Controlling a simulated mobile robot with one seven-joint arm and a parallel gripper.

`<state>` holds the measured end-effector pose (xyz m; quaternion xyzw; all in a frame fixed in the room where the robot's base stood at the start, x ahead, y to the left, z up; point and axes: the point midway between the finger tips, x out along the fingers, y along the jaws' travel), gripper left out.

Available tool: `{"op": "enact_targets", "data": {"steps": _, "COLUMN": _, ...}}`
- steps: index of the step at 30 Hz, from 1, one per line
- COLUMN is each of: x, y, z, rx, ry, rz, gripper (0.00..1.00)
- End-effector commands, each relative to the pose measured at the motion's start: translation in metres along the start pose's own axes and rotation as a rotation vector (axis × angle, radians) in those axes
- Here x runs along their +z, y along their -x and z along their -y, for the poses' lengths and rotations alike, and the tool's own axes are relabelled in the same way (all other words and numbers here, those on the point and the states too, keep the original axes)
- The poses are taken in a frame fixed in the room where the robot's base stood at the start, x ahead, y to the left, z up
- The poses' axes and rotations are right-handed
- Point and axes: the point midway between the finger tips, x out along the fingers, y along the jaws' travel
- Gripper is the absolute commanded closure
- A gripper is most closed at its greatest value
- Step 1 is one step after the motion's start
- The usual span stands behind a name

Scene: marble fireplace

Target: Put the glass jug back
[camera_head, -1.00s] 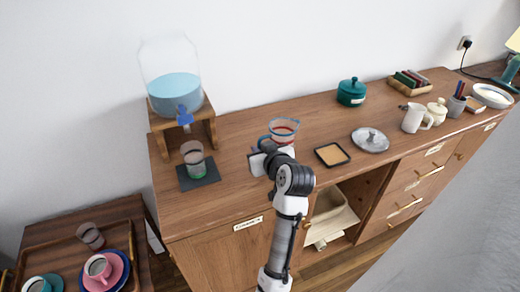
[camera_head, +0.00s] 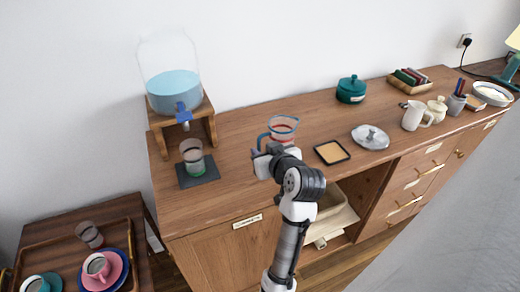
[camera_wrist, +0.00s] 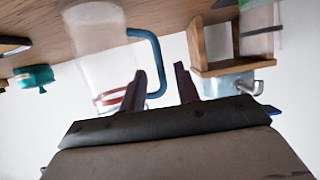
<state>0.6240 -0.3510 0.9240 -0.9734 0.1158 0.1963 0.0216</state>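The glass jug (camera_head: 284,126) is clear, with a blue rim, a red band and a blue handle. It stands on the wooden sideboard, partly hidden behind my gripper (camera_head: 263,155) in the head view. In the wrist view the jug (camera_wrist: 100,55) appears upside down at the left, its blue handle (camera_wrist: 158,60) on its right side. My gripper's two dark fingers (camera_wrist: 163,80) are apart there. The lower handle shows in or in front of the gap between them; I cannot tell whether they touch it.
A water dispenser (camera_head: 173,90) stands on a wooden stand (camera_head: 210,130) at the left, with a glass (camera_head: 193,155) on a dark mat (camera_head: 200,177) in front.

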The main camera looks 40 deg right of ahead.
Motion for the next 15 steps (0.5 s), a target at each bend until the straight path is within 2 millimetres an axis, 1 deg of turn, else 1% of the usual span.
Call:
{"op": "enact_targets", "data": {"steps": 1, "x": 0.001, "y": 0.011, "z": -0.001, "rx": 0.004, "ry": 0.001, "rz": -0.003, "gripper": 0.68}}
{"op": "enact_targets", "data": {"steps": 3, "x": 0.002, "y": 0.027, "z": 0.000, "rx": 0.003, "ry": 0.002, "rz": -0.003, "gripper": 0.68}}
{"op": "enact_targets", "data": {"steps": 6, "x": 0.001, "y": 0.048, "z": -0.001, "rx": 0.004, "ry": 0.000, "rz": -0.002, "gripper": 0.68}}
{"op": "enact_targets", "data": {"steps": 9, "x": 0.000, "y": 0.065, "z": -0.001, "rx": 0.003, "ry": 0.001, "rz": -0.003, "gripper": 0.68}}
{"op": "enact_targets", "data": {"steps": 12, "x": 0.000, "y": 0.076, "z": -0.001, "rx": 0.001, "ry": 0.000, "rz": -0.002, "gripper": 0.68}}
{"op": "enact_targets", "data": {"steps": 15, "x": 0.000, "y": 0.083, "z": 0.000, "rx": 0.001, "ry": -0.001, "rz": -0.001, "gripper": 0.68}}
